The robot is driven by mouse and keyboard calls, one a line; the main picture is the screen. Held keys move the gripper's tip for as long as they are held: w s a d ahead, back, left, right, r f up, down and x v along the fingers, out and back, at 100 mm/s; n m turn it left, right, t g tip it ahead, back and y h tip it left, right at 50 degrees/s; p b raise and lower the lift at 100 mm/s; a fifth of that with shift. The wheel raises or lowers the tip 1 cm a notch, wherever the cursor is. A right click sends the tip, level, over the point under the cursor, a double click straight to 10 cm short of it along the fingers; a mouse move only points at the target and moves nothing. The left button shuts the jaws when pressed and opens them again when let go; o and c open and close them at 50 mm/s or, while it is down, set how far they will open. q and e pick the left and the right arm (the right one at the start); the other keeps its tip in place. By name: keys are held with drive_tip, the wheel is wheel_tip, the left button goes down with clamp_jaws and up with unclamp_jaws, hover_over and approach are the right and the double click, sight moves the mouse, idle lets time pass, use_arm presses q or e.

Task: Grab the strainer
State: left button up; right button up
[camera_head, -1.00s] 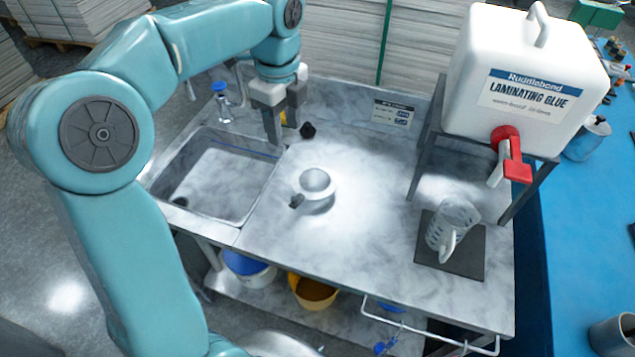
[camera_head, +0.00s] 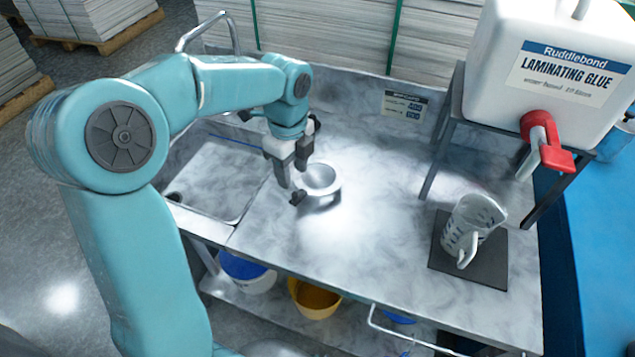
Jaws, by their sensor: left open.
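The strainer (camera_head: 321,180) looks like a small pale round bowl with a short dark handle (camera_head: 298,198) pointing to the lower left. It sits on the grey marbled counter, right of the sink. My left gripper (camera_head: 292,177) is open and empty, with its fingers pointing down. In the picture its fingertips are just left of the bowl and above the handle. I cannot tell how high they are over the counter, or whether they touch the strainer. My right gripper is not in view.
A sink (camera_head: 212,180) lies left, partly behind my arm. A clear measuring jug (camera_head: 470,226) stands on a dark mat (camera_head: 494,266) at right, below the red tap (camera_head: 546,145) of a white glue container (camera_head: 560,75). The counter (camera_head: 365,225) between strainer and jug is clear.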

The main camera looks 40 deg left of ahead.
sight(295, 192)
use_arm(q)
drive_tip(key=shift+w+f, duration=0.1)
drive_tip(key=shift+f, duration=0.55)
drive_tip(key=shift+d+f, duration=0.1)
drive_tip(key=shift+f, duration=0.4)
wheel_tip(295, 192, down, 5)
drive_tip(key=shift+r, duration=0.3)
clamp_jaws()
